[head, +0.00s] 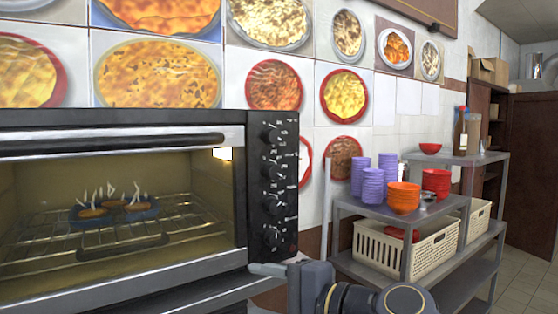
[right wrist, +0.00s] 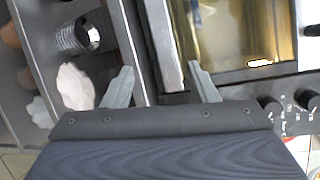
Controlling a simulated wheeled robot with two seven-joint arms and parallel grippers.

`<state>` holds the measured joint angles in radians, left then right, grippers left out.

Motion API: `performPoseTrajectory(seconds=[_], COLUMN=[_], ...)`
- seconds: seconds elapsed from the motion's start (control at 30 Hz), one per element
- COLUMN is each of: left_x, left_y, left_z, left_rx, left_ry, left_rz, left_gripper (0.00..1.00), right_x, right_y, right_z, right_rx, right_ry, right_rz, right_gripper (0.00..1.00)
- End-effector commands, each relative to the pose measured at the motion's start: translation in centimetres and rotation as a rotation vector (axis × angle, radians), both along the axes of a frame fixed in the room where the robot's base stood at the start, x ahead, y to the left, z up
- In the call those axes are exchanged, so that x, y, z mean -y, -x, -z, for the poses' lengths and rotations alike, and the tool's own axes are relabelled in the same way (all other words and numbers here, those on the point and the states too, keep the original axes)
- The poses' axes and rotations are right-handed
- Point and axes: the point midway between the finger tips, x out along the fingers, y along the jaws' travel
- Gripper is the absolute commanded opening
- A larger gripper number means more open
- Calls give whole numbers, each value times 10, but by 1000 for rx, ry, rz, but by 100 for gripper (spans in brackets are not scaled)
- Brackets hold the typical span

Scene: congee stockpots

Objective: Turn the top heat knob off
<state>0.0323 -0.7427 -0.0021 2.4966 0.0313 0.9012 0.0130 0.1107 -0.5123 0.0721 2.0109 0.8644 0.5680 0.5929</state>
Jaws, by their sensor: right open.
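A toaster oven (head: 120,215) fills the left of the head view, with a black control panel on its right side. The top heat knob (head: 270,134) is uppermost in a column of several black knobs. My right gripper (head: 276,269) is low in the head view, by the bottom of the panel and well below the top knob. In the right wrist view its two fingers (right wrist: 160,76) are spread with nothing between them. Knobs (right wrist: 270,105) show at the lower right there, outside the fingers; I cannot tell which ones they are. My left gripper is not in view.
Inside the lit oven, a blue dish (head: 118,210) of food steams on a wire rack. To the right, a grey metal shelf (head: 440,209) holds purple cups (head: 373,186), orange bowls (head: 403,196) and a cream basket (head: 385,252). Tiled wall with food pictures stands behind.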

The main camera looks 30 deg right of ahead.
Motion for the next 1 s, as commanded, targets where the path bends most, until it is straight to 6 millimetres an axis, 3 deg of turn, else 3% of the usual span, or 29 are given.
performPoseTrajectory(seconds=[0.03, 0.1, 0.2, 0.3, 0.5, 1.0], left_x=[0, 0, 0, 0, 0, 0], left_y=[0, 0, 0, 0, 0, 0], left_z=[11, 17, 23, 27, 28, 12], left_rx=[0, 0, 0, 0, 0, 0], left_ry=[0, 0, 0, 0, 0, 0], left_rz=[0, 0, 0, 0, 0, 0], left_gripper=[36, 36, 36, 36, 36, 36], right_x=[14, 35, 66, 90, 109, 104], right_y=[-19, -37, -53, -60, -68, -130], right_z=[-32, -80, -131, -163, -187, -214], right_rx=[29, 60, 86, 96, 93, 91], right_ry=[-208, -519, -906, -1191, -1422, -1425], right_rz=[65, 132, 173, 176, 161, 161], right_gripper=[53, 53, 53, 53, 53, 53])
